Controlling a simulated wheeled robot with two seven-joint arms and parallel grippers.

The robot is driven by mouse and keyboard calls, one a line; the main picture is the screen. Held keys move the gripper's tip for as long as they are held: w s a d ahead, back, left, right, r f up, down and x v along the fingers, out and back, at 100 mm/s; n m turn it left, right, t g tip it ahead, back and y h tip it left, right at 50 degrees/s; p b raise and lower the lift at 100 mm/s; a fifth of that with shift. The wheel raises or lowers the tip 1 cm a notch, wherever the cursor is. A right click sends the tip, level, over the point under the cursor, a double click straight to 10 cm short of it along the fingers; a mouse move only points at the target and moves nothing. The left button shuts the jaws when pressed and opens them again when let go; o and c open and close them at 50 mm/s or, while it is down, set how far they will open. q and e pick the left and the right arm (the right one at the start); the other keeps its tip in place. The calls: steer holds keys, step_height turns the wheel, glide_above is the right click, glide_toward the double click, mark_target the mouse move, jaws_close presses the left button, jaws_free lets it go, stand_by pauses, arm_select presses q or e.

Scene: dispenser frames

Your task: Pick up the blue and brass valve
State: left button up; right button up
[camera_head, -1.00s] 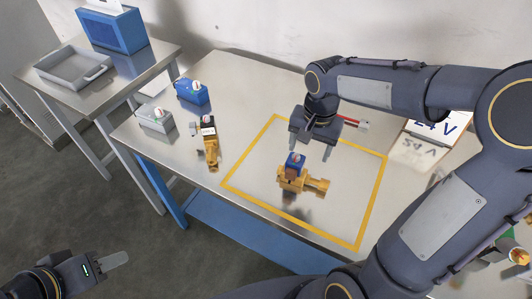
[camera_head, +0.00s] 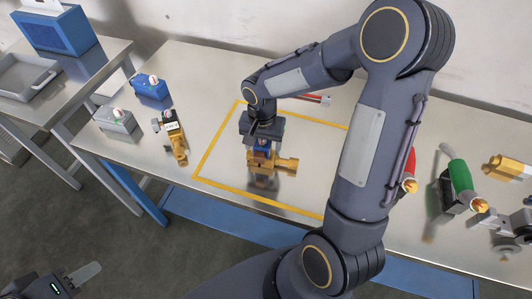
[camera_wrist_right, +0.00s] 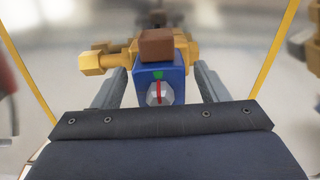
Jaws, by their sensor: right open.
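The blue and brass valve (camera_head: 284,166) stands inside the yellow outline on the table, with a blue box on top of its brass body. In the right wrist view, its blue box (camera_wrist_right: 174,72) has a brown block on top and a round dial with a red mark. My right gripper (camera_head: 263,157) is down over the valve and partly hides it. Its fingers (camera_wrist_right: 158,88) are open, one on each side of the blue box, with no clear grip. My left gripper (camera_head: 82,274) is low at the left, away from the table; its finger opening is unclear.
A black and brass valve (camera_head: 177,142), a grey box (camera_head: 117,122) and a blue box (camera_head: 151,90) stand left of the outline. A green-handled part (camera_head: 459,174) and other brass parts lie at the right. A side table holds a grey tray (camera_head: 28,80).

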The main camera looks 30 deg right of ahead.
steer(key=shift+c, duration=0.5)
steer(key=shift+r, duration=0.1)
jaws_close()
